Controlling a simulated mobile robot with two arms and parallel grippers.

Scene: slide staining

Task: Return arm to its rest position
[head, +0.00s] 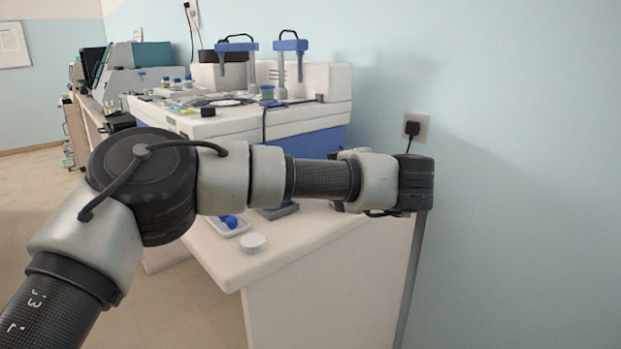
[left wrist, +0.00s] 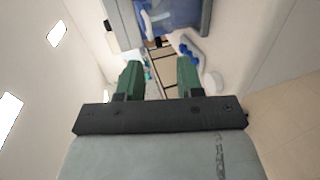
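My left arm (head: 322,180) comes in from the left of the head view and stretches right, in front of the bench, to a black joint near the wall. Its gripper cannot be made out in the head view. In the left wrist view my left gripper (left wrist: 159,68) shows two green fingers held apart, with nothing seen between them. The fingers appear clear of the bench. My right arm and gripper are in neither view.
The white bench (head: 295,240) stands behind my arm, against the pale blue wall. A small tray (head: 236,232) with blue items and a round white lid (head: 253,243) lie near its front edge. A large white and blue machine (head: 325,85) stands behind. Open floor (head: 35,200) lies left.

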